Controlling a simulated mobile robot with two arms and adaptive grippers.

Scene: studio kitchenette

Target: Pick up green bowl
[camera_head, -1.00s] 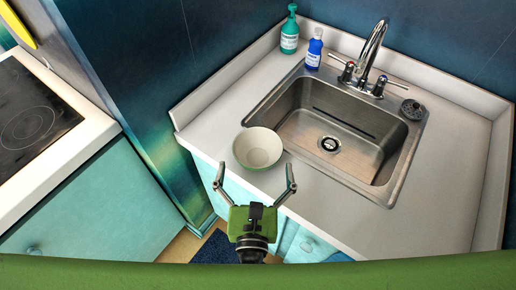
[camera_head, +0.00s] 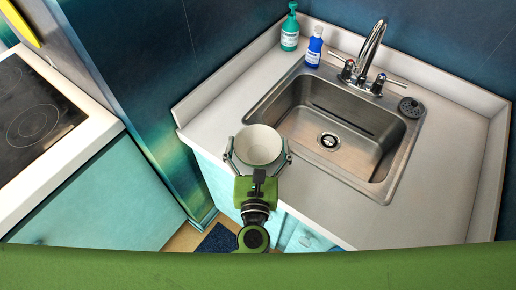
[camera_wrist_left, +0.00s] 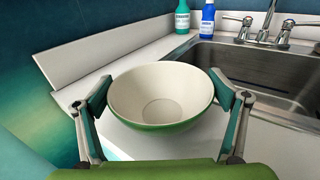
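The green bowl (camera_head: 260,145), white inside and green outside, stands upright on the counter left of the sink. In the left wrist view the bowl (camera_wrist_left: 162,98) fills the middle. My left gripper (camera_head: 259,153) is open, with one finger on each side of the bowl. In the left wrist view the fingertips of the left gripper (camera_wrist_left: 162,92) are close beside the rim; whether they touch it I cannot tell. My right gripper is not in view.
A steel sink (camera_head: 328,137) with a faucet (camera_head: 372,55) is right of the bowl. A teal bottle (camera_head: 290,30) and a blue bottle (camera_head: 314,47) stand at the back. A stove (camera_head: 35,120) is at the left. The counter (camera_head: 370,222) is clear at the front right.

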